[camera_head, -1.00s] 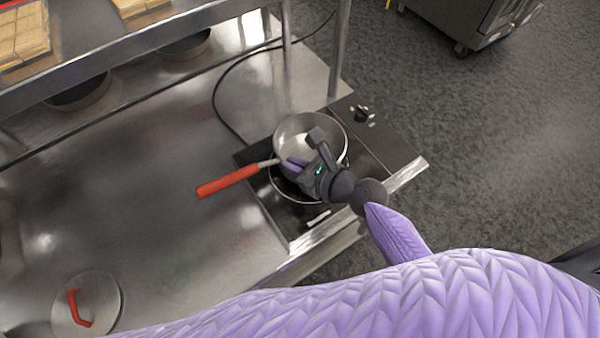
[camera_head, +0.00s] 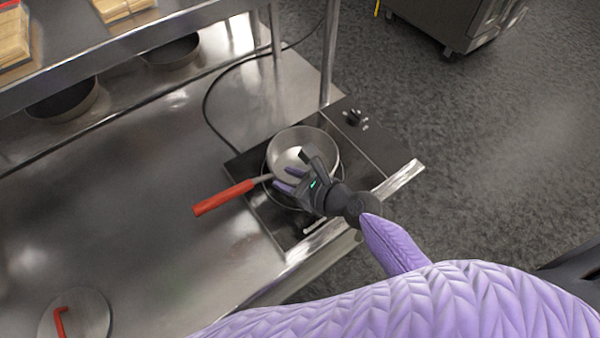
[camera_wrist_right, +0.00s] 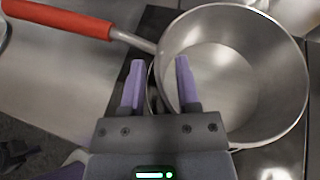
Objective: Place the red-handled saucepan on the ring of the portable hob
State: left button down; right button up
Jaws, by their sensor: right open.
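The steel saucepan (camera_head: 318,146) with its red handle (camera_head: 224,198) is upright at the portable hob (camera_head: 375,158). It overlaps the hob's ring (camera_head: 266,188), whose near-left edge shows beyond the pan's side. I cannot tell whether its base rests flat. The handle points left, out over the counter. My right gripper (camera_head: 287,180) is open beside the pan, near where the handle joins. In the right wrist view, the open fingers (camera_wrist_right: 160,68) have nothing clamped between them; the pan (camera_wrist_right: 285,75) is to the right and the handle (camera_wrist_right: 60,18) upper left. My left gripper is not in view.
A lid with a red handle (camera_head: 88,318) lies on the steel counter (camera_head: 130,215) at lower left. A shelf (camera_head: 130,38) with wooden boards stands over dark pans at the back left. A post (camera_head: 331,50) rises behind the hob. The counter's middle is clear.

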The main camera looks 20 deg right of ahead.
jog(key=v, duration=1.2)
jog(key=s+d+f+n+g+h, duration=0.2)
jog(key=s+f+n, duration=0.15)
jog(key=f, duration=0.35)
jog(key=s+d+f+n+g+h, duration=0.1)
jog(key=s+f+n+h, duration=0.1)
jog(key=f+n, duration=0.4)
jog(key=s+d+f+n+g+h, duration=0.2)
jog(key=s+f+n, duration=0.1)
jog(key=f, duration=0.5)
jog(key=s+a+f+n+g+h, duration=0.2)
jog(key=s+f+n+g, duration=0.2)
jog(key=s+f+n, duration=0.4)
jog(key=s+n+p, duration=0.1)
jog(key=s+n, duration=0.5)
jog(key=n, duration=0.4)
jog(key=shift+s+f+g, duration=0.2)
jog(key=shift+s+g, duration=0.05)
jog(key=shift+g, duration=0.15)
